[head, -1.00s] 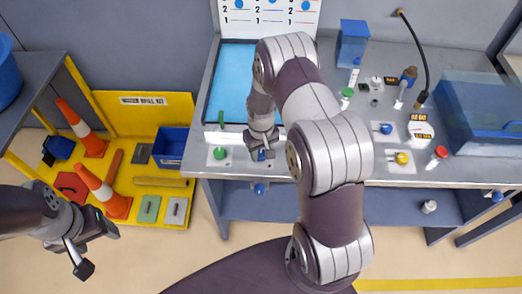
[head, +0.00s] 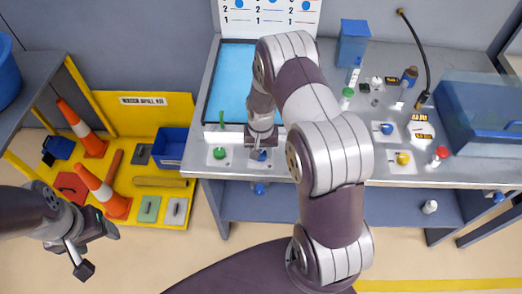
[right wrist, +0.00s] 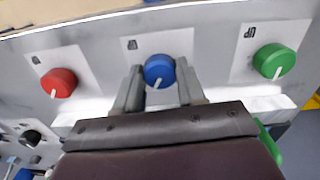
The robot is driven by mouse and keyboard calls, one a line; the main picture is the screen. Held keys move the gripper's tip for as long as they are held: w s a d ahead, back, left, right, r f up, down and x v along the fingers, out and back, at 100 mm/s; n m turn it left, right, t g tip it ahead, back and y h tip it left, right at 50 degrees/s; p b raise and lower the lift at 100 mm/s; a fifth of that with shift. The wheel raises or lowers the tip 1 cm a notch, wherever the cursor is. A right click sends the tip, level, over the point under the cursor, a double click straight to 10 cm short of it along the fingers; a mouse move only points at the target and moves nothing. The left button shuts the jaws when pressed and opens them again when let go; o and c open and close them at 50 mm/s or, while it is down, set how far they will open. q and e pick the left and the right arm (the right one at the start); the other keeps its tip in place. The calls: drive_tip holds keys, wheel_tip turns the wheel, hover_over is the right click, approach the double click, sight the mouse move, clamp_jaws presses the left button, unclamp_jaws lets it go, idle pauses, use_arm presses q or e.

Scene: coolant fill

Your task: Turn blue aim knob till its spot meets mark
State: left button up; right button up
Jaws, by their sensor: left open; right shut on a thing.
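The blue aim knob (right wrist: 158,70) sits on a white label plate in the right wrist view, its white pointer line pointing down and slightly left. My right gripper (right wrist: 160,80) is shut on it, one finger on each side. In the head view the knob (head: 261,155) shows partly at the bench's front edge, below my right gripper (head: 260,147). My left gripper (head: 98,252) is open and empty at the lower left, away from the bench. I cannot make out which spot and mark belong to this knob; the board (head: 290,14) with blue dots is cut off at the top.
A red knob (right wrist: 58,82) and a green knob (right wrist: 273,60) flank the blue one. A blue-floored tray (head: 230,85) lies behind. My right arm covers the bench's middle. Bottles, other knobs and a blue bin (head: 485,115) stand to the right.

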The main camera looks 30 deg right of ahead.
drive_tip(key=o, duration=1.1)
drive_tip(key=shift+c, duration=0.2)
drive_tip(key=shift+r, duration=0.1)
wheel_tip(320, 180, up, 13)
drive_tip(key=b, duration=0.2)
drive_tip(key=shift+f, duration=0.2)
